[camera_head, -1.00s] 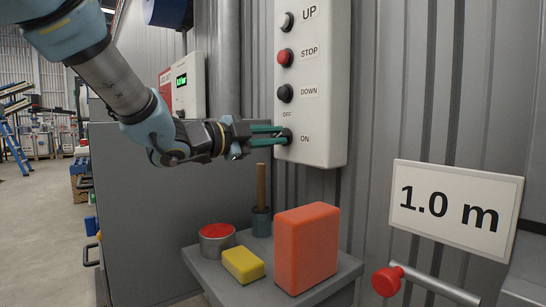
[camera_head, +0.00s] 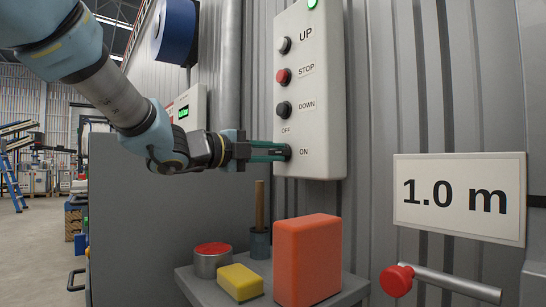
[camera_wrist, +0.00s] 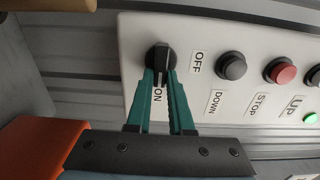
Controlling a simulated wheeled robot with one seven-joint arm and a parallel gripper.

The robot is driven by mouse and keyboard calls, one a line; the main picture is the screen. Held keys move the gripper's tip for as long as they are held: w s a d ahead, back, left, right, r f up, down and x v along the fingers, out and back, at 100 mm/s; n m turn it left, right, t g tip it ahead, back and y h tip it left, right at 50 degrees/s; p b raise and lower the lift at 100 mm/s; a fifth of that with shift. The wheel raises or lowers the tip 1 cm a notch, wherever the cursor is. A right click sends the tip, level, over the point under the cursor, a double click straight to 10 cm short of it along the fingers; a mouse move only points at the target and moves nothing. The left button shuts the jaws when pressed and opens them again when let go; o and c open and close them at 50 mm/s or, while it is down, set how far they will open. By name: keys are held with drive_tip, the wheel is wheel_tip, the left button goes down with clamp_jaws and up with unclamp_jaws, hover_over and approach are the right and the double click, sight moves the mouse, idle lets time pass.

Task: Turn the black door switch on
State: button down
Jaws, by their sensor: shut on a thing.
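The black door switch (camera_wrist: 158,59) is a round knob with a raised bar, low on a light grey control box (camera_head: 313,110). OFF is printed above it and ON to its right. In the wrist view its bar runs up and down the picture, toward the ON label (camera_wrist: 158,95). My gripper (camera_head: 285,152) reaches in from the left, its green fingers shut on the switch's bar, one on each side (camera_wrist: 161,82). The fingers partly hide the knob in the head view. A green lamp (camera_head: 312,3) on the box is lit; it also shows in the wrist view (camera_wrist: 310,119).
Black UP (camera_head: 284,45), red STOP (camera_head: 283,76) and black DOWN (camera_head: 284,108) buttons sit above the switch. Below stands a shelf (camera_head: 200,287) with an orange block (camera_head: 307,260), yellow sponge (camera_head: 240,282), red-topped tin (camera_head: 212,260) and handled pot (camera_head: 259,243). A red-knobbed lever (camera_head: 397,280) is at right.

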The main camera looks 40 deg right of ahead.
drive_tip(key=c, duration=0.8)
unclamp_jaws()
drive_tip(key=a, duration=1)
drive_tip(key=shift+w+a, duration=0.3)
drive_tip(key=shift+a, duration=0.1)
drive_tip(key=shift+s, duration=0.1)
